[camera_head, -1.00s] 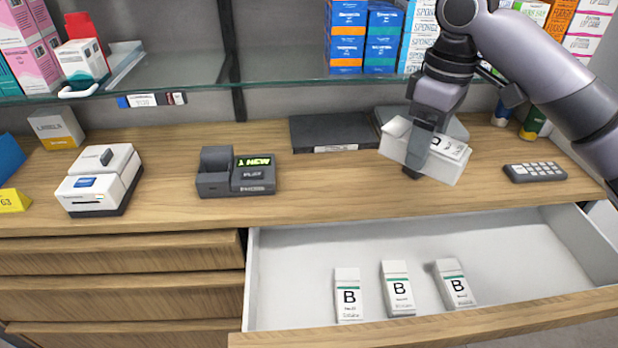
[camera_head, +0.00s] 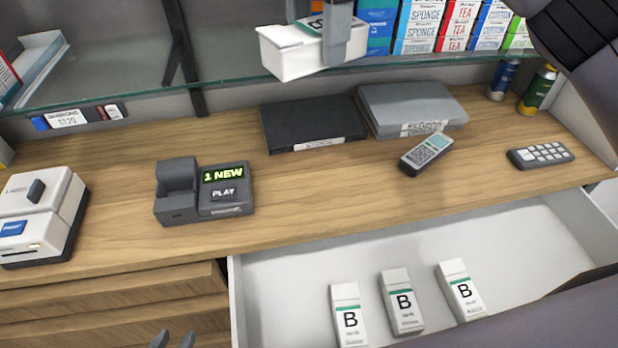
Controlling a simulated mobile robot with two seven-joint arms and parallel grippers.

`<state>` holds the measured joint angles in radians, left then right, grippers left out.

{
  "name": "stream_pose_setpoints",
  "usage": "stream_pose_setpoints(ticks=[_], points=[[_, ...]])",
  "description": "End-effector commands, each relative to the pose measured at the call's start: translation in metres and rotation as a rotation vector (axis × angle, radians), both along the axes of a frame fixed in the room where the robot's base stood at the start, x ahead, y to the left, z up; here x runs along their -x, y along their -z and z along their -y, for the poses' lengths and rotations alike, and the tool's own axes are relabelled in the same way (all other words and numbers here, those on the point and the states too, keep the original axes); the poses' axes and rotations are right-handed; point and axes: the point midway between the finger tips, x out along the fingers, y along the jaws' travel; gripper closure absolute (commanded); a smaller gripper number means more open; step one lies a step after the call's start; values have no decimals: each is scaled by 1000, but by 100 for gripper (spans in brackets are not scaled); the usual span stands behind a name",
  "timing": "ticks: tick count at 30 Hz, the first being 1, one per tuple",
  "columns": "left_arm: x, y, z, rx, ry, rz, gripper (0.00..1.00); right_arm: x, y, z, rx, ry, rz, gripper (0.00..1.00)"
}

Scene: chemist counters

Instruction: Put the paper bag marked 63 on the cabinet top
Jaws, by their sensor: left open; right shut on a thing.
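My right gripper (camera_head: 322,35) is shut on a white box-like thing (camera_head: 290,58) at the top centre. A green band shows on its upper side; I can read no number on it. It is held up in front of the glass shelf, above the counter. The fingers hide part of it. My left gripper (camera_head: 172,340) is open and empty at the bottom edge, with only its fingertips in view. No bag with a readable 63 is in view now. The wooden counter top (camera_head: 330,200) spans the view; I cannot tell whether it is the cabinet top meant.
An open white drawer (camera_head: 300,275) holds several white boxes marked B (camera_head: 404,302).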

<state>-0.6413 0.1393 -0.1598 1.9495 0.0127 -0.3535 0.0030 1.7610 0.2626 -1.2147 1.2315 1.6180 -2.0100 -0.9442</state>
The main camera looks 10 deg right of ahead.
Motion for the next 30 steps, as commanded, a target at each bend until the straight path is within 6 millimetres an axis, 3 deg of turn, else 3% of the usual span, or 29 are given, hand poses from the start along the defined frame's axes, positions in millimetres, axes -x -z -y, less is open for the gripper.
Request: stream_pose_setpoints(ticks=[5, 20, 30], points=[[2, 4, 0, 0, -1, -4, 56, 1, 21, -1, 0, -8, -5, 69], [5, 30, 0, 0, 0, -11, 56, 2, 143, -1, -2, -5, -5, 69], [5, 26, 0, -1, -1, -11, 56, 1, 222, 1, 1, -4, -3, 69]])
